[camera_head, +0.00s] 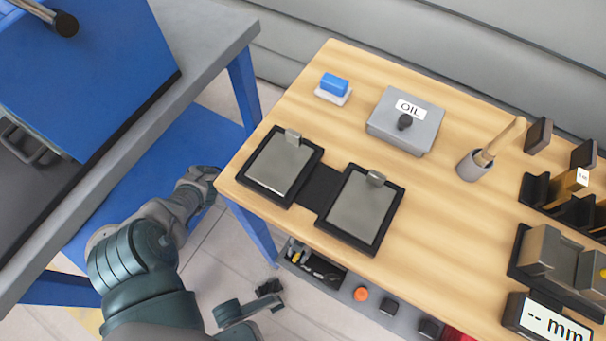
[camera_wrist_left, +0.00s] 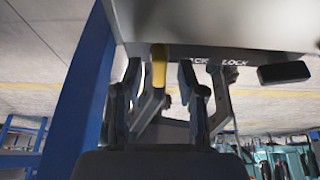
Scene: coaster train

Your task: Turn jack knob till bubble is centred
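In the left wrist view, a yellow knob or lever (camera_wrist_left: 158,66) hangs below a grey panel (camera_wrist_left: 215,30) lettered "LOCK", with a partly hidden word to its left. I take the yellow part to be the jack knob. My left gripper (camera_wrist_left: 160,84) is open, with one finger on each side of it and gaps showing. A black handle (camera_wrist_left: 284,72) sits to the right of the lettering. In the head view my left gripper (camera_head: 205,178) is low beside the wooden bench's left corner; its fingers are not clear there. No bubble level is recognisable. My right gripper is not seen.
A blue box (camera_head: 90,75) stands on the grey table at left. Blue legs flank my arm.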

